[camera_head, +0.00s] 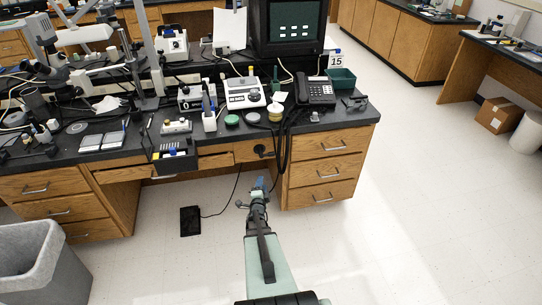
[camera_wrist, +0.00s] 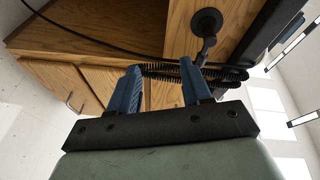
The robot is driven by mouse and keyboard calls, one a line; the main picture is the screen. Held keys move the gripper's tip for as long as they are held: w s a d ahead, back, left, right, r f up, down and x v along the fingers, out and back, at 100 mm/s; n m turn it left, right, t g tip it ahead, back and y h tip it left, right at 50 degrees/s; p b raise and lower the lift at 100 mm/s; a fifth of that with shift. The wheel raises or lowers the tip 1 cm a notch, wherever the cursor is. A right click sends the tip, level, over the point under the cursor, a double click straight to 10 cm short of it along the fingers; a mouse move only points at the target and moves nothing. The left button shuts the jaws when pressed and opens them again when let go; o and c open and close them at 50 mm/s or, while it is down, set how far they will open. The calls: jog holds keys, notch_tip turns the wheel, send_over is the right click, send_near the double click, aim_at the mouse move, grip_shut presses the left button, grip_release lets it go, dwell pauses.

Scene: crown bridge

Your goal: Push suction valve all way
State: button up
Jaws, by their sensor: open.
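A black round fitting with a short stem, which looks like the suction valve (camera_head: 262,150), is mounted on the wooden front panel under the bench top. In the wrist view the valve (camera_wrist: 207,22) shows as a black disc with a stem or lever, above and beyond the right finger. My gripper (camera_head: 260,183) is in front of the bench and lower than the valve in the head view. In the wrist view my gripper (camera_wrist: 159,78) has its two blue fingers apart with nothing between them. It appears apart from the valve.
A black coiled cord (camera_head: 285,145) hangs beside the valve and passes behind the fingertips in the wrist view (camera_wrist: 190,73). Wooden drawers (camera_head: 322,170) stand to the right. A black pedal-like box (camera_head: 190,221) lies on the floor.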

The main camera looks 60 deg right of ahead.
aim_at(271, 155)
notch_tip(271, 155, up, 5)
jog(key=s+m+h, duration=0.2)
jog(key=m+h, duration=0.1)
jog(key=m, duration=0.2)
jog(key=x, duration=1.4)
jog(key=shift+d, duration=0.15)
jog(key=shift+c, duration=0.4)
grip_shut()
